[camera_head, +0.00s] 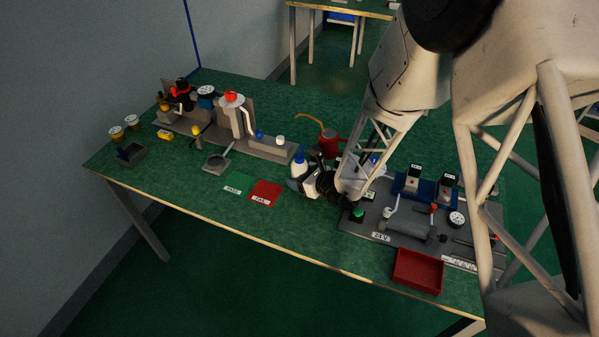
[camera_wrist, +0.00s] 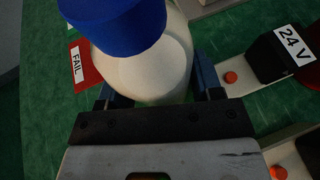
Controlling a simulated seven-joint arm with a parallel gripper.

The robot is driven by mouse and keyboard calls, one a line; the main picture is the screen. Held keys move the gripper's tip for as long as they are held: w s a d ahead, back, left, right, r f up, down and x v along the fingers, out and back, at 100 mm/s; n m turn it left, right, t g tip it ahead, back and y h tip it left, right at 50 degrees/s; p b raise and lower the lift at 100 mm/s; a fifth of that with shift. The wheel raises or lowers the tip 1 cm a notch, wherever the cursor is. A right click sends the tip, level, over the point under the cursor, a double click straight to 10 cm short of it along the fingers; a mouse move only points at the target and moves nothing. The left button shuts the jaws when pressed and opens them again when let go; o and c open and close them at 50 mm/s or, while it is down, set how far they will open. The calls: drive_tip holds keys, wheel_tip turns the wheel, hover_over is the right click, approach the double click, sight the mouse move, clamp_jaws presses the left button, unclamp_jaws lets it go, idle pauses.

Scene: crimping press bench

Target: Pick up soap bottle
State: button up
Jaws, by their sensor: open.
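The soap bottle is white with a blue cap. It stands on the green bench in the head view (camera_head: 298,169), and in the wrist view its white body (camera_wrist: 150,72) fills the upper middle, with the cap nearest the camera. My gripper (camera_head: 296,184) is low at the bottle, partly hidden by the wrist and arm. In the wrist view the two blue fingers of my gripper (camera_wrist: 155,92) are open, one on each side of the bottle. I cannot tell whether they touch it; the fingertips are partly hidden.
A red FAIL card (camera_head: 264,194) and a green card (camera_head: 239,184) lie left of my gripper. A grey fixture plate (camera_head: 375,224) and a red tray (camera_head: 418,271) are to the right. A red watering can (camera_head: 329,143) stands behind. A press station (camera_head: 239,115) is at back left.

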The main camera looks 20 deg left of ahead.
sight(306, 169)
idle(0.4)
drive_tip(key=c, duration=0.6)
drive_tip(key=shift+r, duration=0.15)
drive_tip(key=shift+r, duration=0.8)
wheel_tip(306, 169, up, 2)
drive_tip(key=s+d, duration=0.3)
drive_tip(key=s, duration=0.1)
drive_tip(key=s+d, duration=0.3)
drive_tip(key=s, duration=0.1)
drive_tip(key=s+d+r, duration=0.1)
drive_tip(key=s+d, duration=0.2)
drive_tip(key=s, duration=0.1)
drive_tip(key=shift+s+d, duration=0.35)
